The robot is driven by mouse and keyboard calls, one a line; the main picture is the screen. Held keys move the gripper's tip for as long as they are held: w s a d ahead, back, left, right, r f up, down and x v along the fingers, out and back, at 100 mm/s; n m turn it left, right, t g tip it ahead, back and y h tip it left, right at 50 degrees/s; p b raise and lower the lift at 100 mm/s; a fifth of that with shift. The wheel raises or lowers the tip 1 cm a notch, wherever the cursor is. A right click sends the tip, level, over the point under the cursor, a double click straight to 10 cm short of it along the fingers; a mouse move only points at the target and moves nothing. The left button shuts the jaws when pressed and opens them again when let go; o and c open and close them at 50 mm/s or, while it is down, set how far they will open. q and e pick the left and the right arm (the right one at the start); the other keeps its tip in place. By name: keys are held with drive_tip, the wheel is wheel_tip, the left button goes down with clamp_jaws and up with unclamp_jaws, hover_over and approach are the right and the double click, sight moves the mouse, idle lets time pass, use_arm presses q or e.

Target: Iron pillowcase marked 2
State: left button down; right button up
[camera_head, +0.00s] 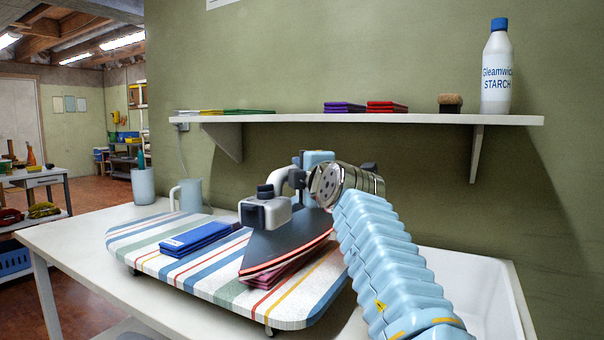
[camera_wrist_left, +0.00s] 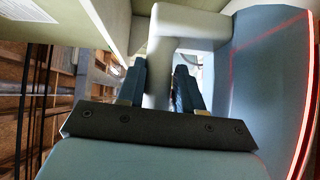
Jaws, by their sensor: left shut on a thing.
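My left gripper (camera_head: 303,172) is shut on the handle of the dark iron (camera_head: 284,243). In the left wrist view, its two fingers (camera_wrist_left: 160,88) straddle the pale handle, and the iron's body (camera_wrist_left: 275,85) with a glowing red edge is at the right. The iron sits over a folded dark pink pillowcase (camera_head: 291,275) on the striped ironing board (camera_head: 228,287), hiding most of it; I cannot tell whether they touch. A folded blue pillowcase (camera_head: 199,236) with a small white label lies left of the iron. I cannot read any number. My right gripper is not in view.
A shelf (camera_head: 345,119) above holds folded cloths (camera_head: 387,107), a brush (camera_head: 450,103) and a starch bottle (camera_head: 496,68). A mug (camera_head: 188,195) and a cup (camera_head: 143,186) stand behind the board. A white basin (camera_head: 493,290) is at the right. The table's left front is bare.

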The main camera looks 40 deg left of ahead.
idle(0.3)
use_arm(q)
drive_tip(key=shift+r+p, duration=0.4)
drive_tip(key=shift+r, duration=0.1)
wheel_tip(320, 180, up, 4)
drive_tip(key=p, duration=0.3)
drive_tip(key=shift+r+p, duration=1.75)
drive_tip(key=shift+r, duration=0.45)
